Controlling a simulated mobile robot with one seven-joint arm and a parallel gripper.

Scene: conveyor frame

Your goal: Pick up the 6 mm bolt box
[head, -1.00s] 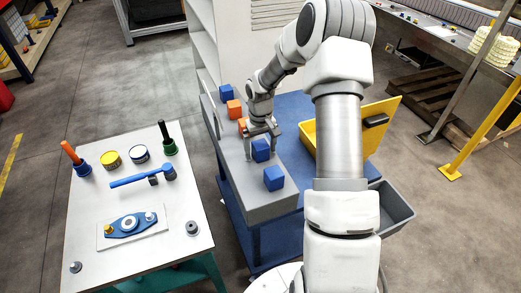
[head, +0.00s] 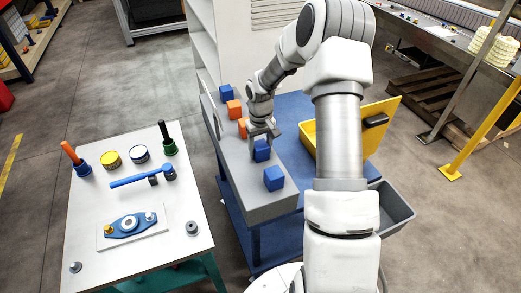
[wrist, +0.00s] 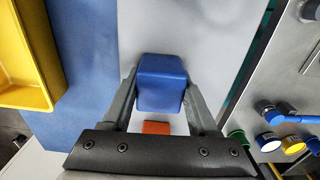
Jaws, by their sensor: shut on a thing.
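Several small blue and orange boxes stand in a row on a grey conveyor frame; no size marks are readable, so I cannot tell which is the 6 mm bolt box. My gripper (head: 262,143) is shut on the second-nearest box, a blue box (head: 262,153). In the wrist view this blue box (wrist: 161,83) sits between the two fingers (wrist: 160,95), one at each side. I cannot see a gap beneath it. Another blue box (head: 273,178) stands nearer, apart from my gripper. Beyond are two orange boxes (head: 234,109) and a far blue box (head: 226,92).
A yellow bin (head: 308,140) stands to the right on the blue table (head: 290,115), with a grey bin (head: 397,212) lower right. A white-topped table (head: 175,240) with tools and pots stands left. An orange box (wrist: 157,128) shows close behind the held box.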

